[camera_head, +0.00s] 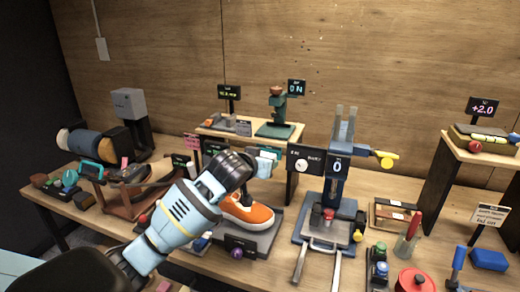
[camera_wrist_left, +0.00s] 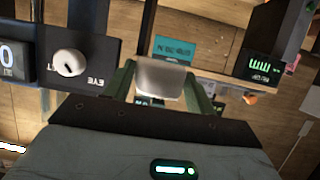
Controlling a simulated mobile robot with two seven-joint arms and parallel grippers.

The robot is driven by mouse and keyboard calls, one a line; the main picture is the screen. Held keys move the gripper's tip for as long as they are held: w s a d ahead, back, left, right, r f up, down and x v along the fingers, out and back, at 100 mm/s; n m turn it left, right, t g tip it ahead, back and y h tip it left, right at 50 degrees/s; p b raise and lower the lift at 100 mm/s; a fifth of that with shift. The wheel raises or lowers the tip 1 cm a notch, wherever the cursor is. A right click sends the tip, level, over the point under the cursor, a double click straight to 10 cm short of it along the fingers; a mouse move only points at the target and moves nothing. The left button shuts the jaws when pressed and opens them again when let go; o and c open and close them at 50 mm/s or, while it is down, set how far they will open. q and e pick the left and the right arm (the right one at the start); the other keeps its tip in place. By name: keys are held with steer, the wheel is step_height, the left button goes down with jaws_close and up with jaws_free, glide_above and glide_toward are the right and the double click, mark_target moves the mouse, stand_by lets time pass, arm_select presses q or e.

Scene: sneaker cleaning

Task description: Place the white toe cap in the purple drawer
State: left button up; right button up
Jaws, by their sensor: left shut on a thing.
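My left gripper (camera_head: 264,161) reaches in from the left, above the orange sneaker (camera_head: 248,213). In the left wrist view its two green fingers (camera_wrist_left: 160,85) are shut on a white, rounded piece, the white toe cap (camera_wrist_left: 160,76). The cap is held up in the air, clear of the bench. I cannot make out its shape in the head view. A purple knob (camera_head: 237,252) sits on the front of the dark grey base under the sneaker; I cannot tell whether this is the purple drawer or whether it is open. My right gripper is not in view.
A blue press with a metal plate (camera_head: 325,232) stands right of the sneaker. A dark dial panel (camera_head: 303,160) is close to my left gripper, and shows large in the wrist view (camera_wrist_left: 75,65). A raised wooden shelf (camera_head: 290,134) stands behind. A red pot (camera_head: 415,281) is front right.

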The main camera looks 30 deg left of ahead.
arm_select(q)
steer(key=shift+m+h, duration=0.7)
steer(key=shift+h, duration=0.2)
steer(key=s+d+f, duration=0.6)
steer(key=f, duration=0.1)
steer(key=s+d+f, duration=0.3)
steer(key=f, duration=0.1)
steer(key=shift+f, duration=0.2)
steer(key=s+d+f, duration=0.1)
steer(key=s+d, duration=0.1)
steer(key=s, duration=0.2)
steer(key=s+d+f, duration=0.2)
steer(key=s, duration=0.3)
steer(key=s+d+f, duration=0.1)
steer(key=s+d, duration=0.1)
steer(key=s, duration=0.3)
steer(key=shift+f, duration=0.25)
